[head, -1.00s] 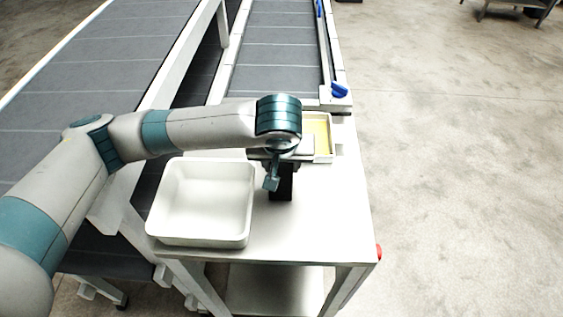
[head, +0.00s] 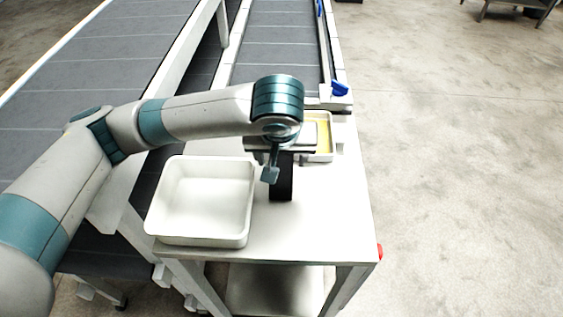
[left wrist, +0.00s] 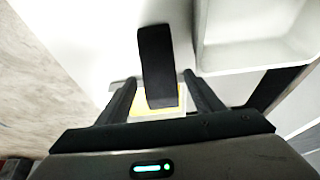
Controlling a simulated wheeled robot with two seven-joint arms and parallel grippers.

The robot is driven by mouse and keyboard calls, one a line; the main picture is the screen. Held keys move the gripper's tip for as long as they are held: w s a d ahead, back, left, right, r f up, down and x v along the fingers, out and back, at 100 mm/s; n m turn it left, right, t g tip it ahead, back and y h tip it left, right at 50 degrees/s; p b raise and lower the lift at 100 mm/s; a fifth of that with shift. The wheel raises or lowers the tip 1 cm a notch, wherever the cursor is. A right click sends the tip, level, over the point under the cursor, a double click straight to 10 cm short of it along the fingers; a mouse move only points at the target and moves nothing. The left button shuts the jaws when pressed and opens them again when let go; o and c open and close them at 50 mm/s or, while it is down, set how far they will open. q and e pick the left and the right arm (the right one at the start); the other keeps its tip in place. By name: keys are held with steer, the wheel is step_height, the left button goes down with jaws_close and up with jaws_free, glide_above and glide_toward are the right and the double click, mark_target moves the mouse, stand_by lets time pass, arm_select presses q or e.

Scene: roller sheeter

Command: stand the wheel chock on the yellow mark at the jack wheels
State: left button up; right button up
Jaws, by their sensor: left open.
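A black block (head: 281,188), which looks like the wheel chock, is on the white table top (head: 315,215), just right of the white bin. My left gripper (head: 280,158) is over it, and the wrist hides its upper part. In the left wrist view the block (left wrist: 156,58) shows beyond and between the two spread fingers of my left gripper (left wrist: 160,82). The gripper is open and I see no grip on the block. No jack wheels can be made out, and I cannot tell a yellow floor mark. My right gripper is not in view.
A white bin (head: 160,222) is left of the block. A shallow tray with a yellow inside (head: 324,132) lies behind, partly hidden by my wrist. Conveyor belts (head: 275,50) run behind and left. The table's front right is clear, with open floor (head: 450,180) beyond.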

mark_target(281, 184)
arm_select(q)
steer(key=v, duration=0.8)
steer(key=shift+b, duration=0.3)
steer(key=shift+r, duration=0.1)
